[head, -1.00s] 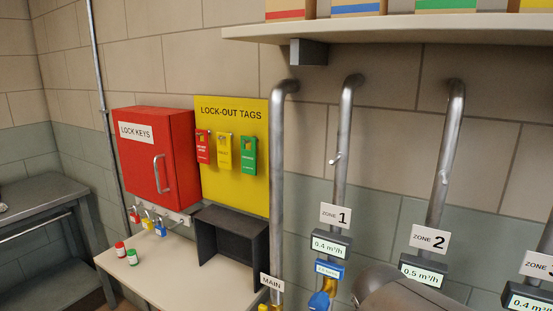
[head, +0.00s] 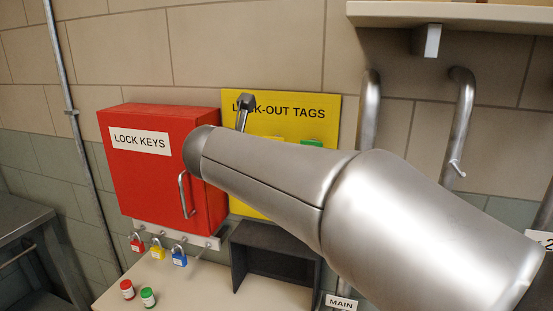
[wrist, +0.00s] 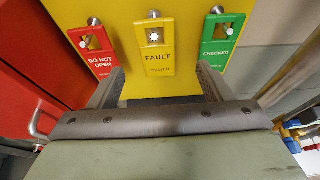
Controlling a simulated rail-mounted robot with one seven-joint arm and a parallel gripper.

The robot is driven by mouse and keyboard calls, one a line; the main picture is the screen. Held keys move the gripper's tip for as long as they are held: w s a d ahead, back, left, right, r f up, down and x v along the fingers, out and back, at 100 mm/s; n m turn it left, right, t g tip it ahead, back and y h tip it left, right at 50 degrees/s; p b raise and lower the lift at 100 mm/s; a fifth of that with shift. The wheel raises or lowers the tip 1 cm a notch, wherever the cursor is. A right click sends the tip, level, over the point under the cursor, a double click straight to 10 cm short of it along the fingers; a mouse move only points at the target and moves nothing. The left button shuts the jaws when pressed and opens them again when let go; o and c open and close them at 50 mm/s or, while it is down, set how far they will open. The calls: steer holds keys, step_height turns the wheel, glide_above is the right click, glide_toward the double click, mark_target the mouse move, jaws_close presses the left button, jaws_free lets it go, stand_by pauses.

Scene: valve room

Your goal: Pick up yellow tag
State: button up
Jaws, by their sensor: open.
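The yellow tag (wrist: 155,45), marked FAULT, hangs from a peg on the yellow LOCK-OUT TAGS board (wrist: 187,20), between a red DO NOT OPEN tag (wrist: 93,48) and a green CHECKED tag (wrist: 219,40). My gripper (wrist: 161,72) is open and empty, its two fingers spread either side of the yellow tag's lower end. I cannot tell how far the fingertips are from the board. In the head view my arm covers most of the tags; one grey finger (head: 245,108) shows in front of the board, and the green tag's top (head: 311,143) peeks out.
The red LOCK KEYS cabinet (head: 150,165) stands close left of the board. Padlocks (head: 158,250) hang below it. A dark open box (head: 275,252) sits under the board on a pale bench (head: 200,288). A pipe (head: 370,105) and shelf (head: 450,14) are on the right.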

steer(key=x, duration=0.3)
steer(key=p+x, duration=0.1)
steer(key=x, duration=0.5)
steer(key=shift+w+a+f, duration=0.15)
steer(key=shift+a, duration=0.05)
steer(key=shift+c, duration=0.3)
steer(key=c, duration=1)
